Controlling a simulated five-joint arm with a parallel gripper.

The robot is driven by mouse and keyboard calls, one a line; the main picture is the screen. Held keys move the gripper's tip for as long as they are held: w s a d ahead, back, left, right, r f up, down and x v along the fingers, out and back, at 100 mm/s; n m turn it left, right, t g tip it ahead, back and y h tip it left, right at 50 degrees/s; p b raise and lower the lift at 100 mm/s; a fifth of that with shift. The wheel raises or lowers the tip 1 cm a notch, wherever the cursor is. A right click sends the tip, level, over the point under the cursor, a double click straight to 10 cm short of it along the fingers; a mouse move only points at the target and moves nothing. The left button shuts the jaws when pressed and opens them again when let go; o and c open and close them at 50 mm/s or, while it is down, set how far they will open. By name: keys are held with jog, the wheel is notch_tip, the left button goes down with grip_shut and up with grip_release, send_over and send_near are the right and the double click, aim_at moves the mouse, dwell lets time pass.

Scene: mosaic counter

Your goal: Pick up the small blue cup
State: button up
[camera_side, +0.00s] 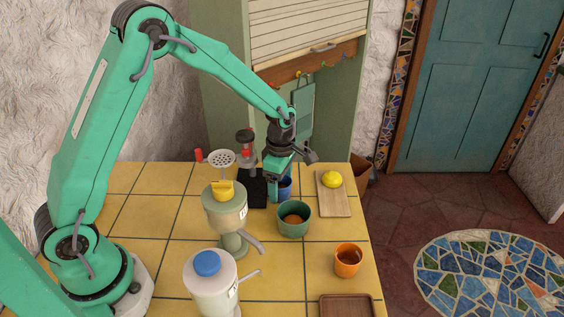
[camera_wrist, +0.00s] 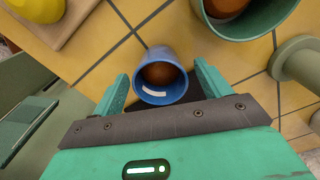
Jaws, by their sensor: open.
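The small blue cup (camera_side: 286,189) stands on the yellow tiled counter, partly hidden behind my gripper (camera_side: 277,178) in the side view. In the wrist view the blue cup (camera_wrist: 162,95) shows its round mouth, a brown inside and a white mark on its inner wall. My gripper (camera_wrist: 161,80) is open, with one teal finger on each side of the cup. Gaps show between the fingers and the cup.
A green pot (camera_side: 294,222) stands close in front of the cup. A board (camera_side: 334,204) with a lemon (camera_side: 331,179) lies to the right. A dark-based device (camera_side: 252,190) is just left. An orange cup (camera_side: 348,260), a tray (camera_side: 346,306) and two juicer-like machines stand nearer.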

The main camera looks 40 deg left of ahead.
jog(key=c, duration=1.1)
jog(key=shift+r, duration=0.15)
jog(key=shift+r, duration=0.6)
jog(key=r, duration=0.3)
jog(key=shift+s+d+r, duration=0.1)
jog(key=shift+s+d, duration=0.1)
jog(key=shift+d, duration=0.15)
jog(key=s+d+r, duration=0.2)
jog(key=d, duration=0.1)
jog(key=s+d+r, duration=0.2)
jog(key=d, duration=0.1)
jog(key=s+d+r, duration=0.2)
jog(key=d, duration=0.1)
jog(key=shift+s+r, duration=0.15)
